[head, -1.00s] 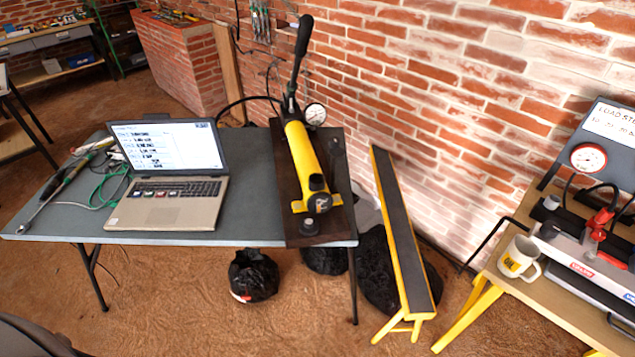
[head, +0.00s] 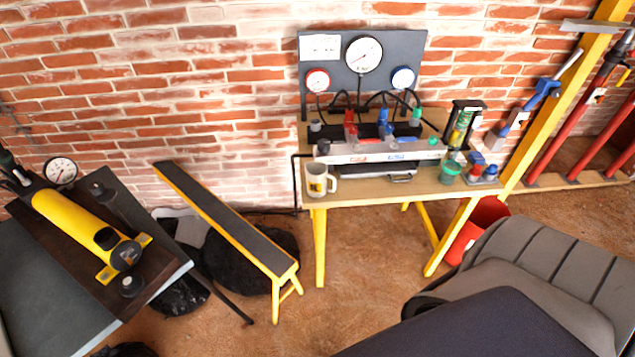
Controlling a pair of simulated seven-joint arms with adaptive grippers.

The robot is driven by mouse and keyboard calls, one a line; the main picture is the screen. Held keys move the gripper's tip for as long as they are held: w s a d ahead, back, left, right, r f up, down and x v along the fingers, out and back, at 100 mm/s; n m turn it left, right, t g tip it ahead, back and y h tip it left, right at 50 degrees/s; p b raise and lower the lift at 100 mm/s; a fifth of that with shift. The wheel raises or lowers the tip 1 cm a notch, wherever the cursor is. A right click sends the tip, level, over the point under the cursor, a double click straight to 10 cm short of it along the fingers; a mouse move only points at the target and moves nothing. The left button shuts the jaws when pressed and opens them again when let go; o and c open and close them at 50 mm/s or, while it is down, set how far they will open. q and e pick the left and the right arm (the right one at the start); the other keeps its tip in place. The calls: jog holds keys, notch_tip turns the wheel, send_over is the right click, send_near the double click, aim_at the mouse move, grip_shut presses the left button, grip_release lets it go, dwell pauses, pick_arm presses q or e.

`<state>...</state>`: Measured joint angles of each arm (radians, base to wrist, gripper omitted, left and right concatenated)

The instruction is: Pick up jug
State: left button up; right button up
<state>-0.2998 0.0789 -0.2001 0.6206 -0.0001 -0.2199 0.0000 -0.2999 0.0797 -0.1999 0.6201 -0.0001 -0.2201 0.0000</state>
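A white mug with a handle and a yellow label (head: 317,181) stands upright at the front left corner of the wooden bench (head: 420,188) in the head view. It is the only jug-like thing I can make out, and its handle points right. Neither of my grippers is in view, so I cannot tell whether they are open or shut.
Behind the mug is a gauge panel (head: 335,74) with valves and hoses. A green cup (head: 448,172) stands at the bench's right. A narrow yellow-edged bench (head: 222,218) is left, a grey padded seat (head: 535,262) front right. Bare floor lies between them.

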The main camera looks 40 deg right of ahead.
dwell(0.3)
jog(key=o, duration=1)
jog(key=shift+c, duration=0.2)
